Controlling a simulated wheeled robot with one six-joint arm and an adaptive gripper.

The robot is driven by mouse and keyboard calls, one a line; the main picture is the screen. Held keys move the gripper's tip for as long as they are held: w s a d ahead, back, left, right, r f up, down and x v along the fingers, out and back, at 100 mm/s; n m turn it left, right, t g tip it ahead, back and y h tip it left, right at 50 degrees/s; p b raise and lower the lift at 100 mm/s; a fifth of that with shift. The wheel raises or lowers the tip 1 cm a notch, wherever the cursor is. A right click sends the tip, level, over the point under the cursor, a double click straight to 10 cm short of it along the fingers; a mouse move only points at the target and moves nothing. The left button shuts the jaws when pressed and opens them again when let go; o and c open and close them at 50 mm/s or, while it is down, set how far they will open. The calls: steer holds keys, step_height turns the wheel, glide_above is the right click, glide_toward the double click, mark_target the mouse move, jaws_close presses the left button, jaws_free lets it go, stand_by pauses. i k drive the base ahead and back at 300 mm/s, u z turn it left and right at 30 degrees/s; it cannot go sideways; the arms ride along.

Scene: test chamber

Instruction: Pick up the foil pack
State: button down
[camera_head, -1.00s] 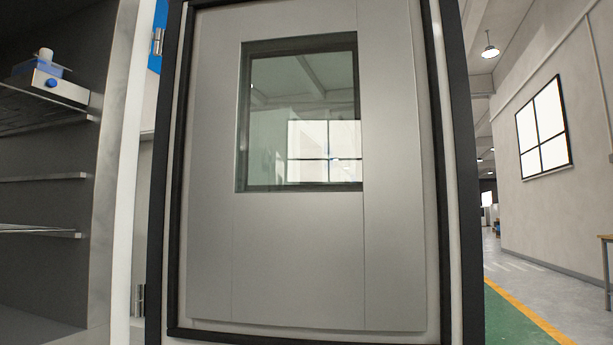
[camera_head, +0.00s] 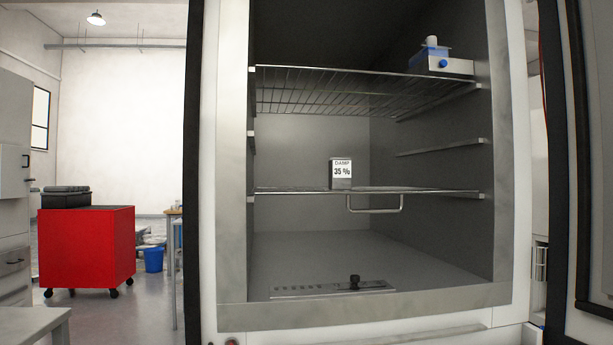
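I cannot make out a thing that is clearly a foil pack. A small grey block with a white label reading "DAMP 35 %" (camera_head: 341,174) stands upright on the middle rack (camera_head: 420,190) of an open chamber (camera_head: 232,200); I cannot tell whether it is a pack or a display. The chamber floor (camera_head: 375,250) looks bare apart from a plate with a black knob (camera_head: 354,282) at its front. My gripper is not in view.
A metal device with blue parts (camera_head: 444,64) sits on the upper wire rack (camera_head: 330,92), at the right. The middle rack has a front handle (camera_head: 375,210). The open door (camera_head: 592,150) stands at the right. A red wheeled cabinet (camera_head: 87,246) and blue bin (camera_head: 153,259) stand left.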

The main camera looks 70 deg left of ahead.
mark_target(340, 169)
steer(key=u, duration=2.45)
steer(key=k, duration=0.5)
steer(key=u, duration=0.45)
steer(key=i, duration=1.7)
steer(key=z, duration=0.75)
